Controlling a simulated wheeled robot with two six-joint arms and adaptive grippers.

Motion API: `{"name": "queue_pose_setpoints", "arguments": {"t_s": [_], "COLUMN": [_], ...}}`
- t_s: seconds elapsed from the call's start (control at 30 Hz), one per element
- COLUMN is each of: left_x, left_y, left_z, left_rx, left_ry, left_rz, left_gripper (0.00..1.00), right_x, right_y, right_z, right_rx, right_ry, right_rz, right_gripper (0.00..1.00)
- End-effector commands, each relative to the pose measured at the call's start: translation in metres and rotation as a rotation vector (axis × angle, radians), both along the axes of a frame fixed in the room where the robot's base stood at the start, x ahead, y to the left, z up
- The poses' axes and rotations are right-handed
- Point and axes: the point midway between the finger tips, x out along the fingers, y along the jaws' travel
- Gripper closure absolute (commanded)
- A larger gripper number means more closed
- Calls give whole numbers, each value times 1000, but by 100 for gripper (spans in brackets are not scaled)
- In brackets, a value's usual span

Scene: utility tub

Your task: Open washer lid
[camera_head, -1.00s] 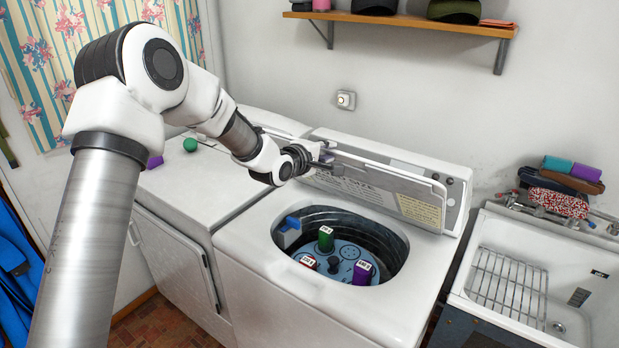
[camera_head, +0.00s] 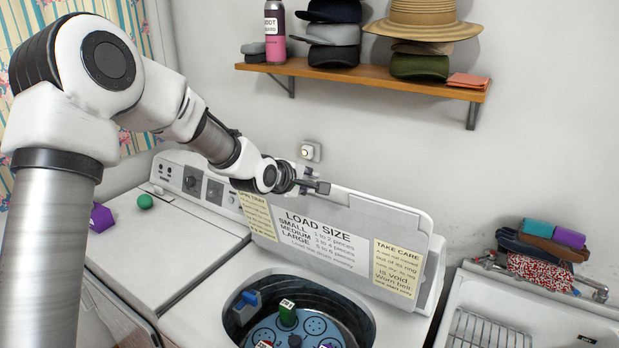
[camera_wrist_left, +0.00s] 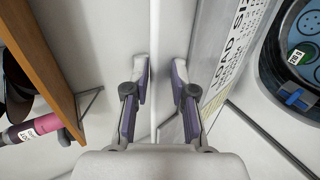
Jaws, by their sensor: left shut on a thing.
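The washer lid (camera_head: 345,232) stands raised at the back of the white washer (camera_head: 190,318), its labelled underside facing me. The round tub opening (camera_head: 362,318) below is uncovered. My left gripper (camera_head: 318,186) is at the lid's upper edge, left of its middle. In the left wrist view, the lid's pale edge runs between the two fingers (camera_wrist_left: 160,85), and the gripper is shut on it. The exact contact is hard to see. My right gripper is not in view.
Inside the tub are a green block (camera_head: 287,312) and a blue piece (camera_head: 247,299). A wooden shelf (camera_head: 350,80) with hats is on the wall above. A second machine (camera_head: 165,235) stands left, a sink (camera_head: 540,318) right.

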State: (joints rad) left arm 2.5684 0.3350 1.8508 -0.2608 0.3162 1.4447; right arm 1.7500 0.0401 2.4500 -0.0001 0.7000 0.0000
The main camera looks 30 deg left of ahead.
Motion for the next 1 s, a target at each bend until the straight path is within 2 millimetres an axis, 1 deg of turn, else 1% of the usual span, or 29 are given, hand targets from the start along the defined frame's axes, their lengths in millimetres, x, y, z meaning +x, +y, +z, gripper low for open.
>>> {"name": "queue_pose_setpoints", "arguments": {"t_s": [0.03, 0.27, 0.3, 0.57, 0.67, 0.77, 1.0], "left_x": [-2, -2, -2, -1, -5, -19, -72], "left_y": [-1, -1, -1, 0, 0, 1, 5], "left_z": [-6, -7, -7, -4, 1, 9, 39], "left_rx": [0, 0, 0, 0, -1, -3, -7], "left_ry": [13, 13, 13, 7, 4, 3, 5], "left_rz": [-2, -3, -3, -2, 0, 0, -1], "left_gripper": [100, 100, 64, 64, 64, 64, 64], "right_x": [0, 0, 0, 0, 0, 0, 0], "right_y": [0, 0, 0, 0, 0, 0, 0], "right_z": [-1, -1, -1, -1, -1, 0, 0], "right_rx": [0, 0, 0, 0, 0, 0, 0], "right_ry": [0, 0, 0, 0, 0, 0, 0], "right_rz": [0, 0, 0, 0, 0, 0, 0], "right_gripper": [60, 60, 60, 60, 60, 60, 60]}}
